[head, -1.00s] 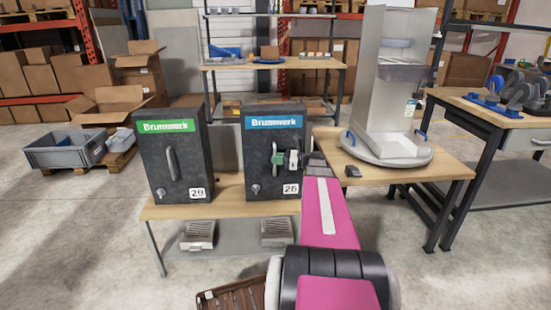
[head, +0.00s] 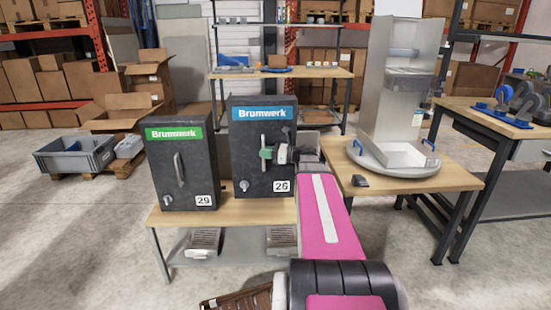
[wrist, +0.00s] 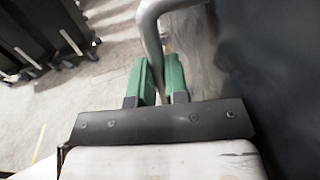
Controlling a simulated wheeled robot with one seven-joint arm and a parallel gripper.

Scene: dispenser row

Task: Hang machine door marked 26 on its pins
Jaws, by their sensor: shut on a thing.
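The door marked 26 (head: 246,150) is a dark panel with a blue Brumwerk label on top and a small knob at lower left. It stands upright and higher than the neighbouring front. My gripper (head: 274,154) is shut on its handle. In the wrist view the green fingers (wrist: 160,80) grip the grey bar handle (wrist: 151,30), with the dark door face (wrist: 285,90) at the right. The door hides most of what is behind it, and no pins show. I cannot tell whether it touches the machine.
A machine marked 29 (head: 180,165) with a green label stands close at the left on the wooden bench (head: 180,216). Grey drip trays (head: 203,242) lie on the shelf below. At right, a tall metal dispenser frame (head: 395,75) stands on a round base on another table (head: 440,178).

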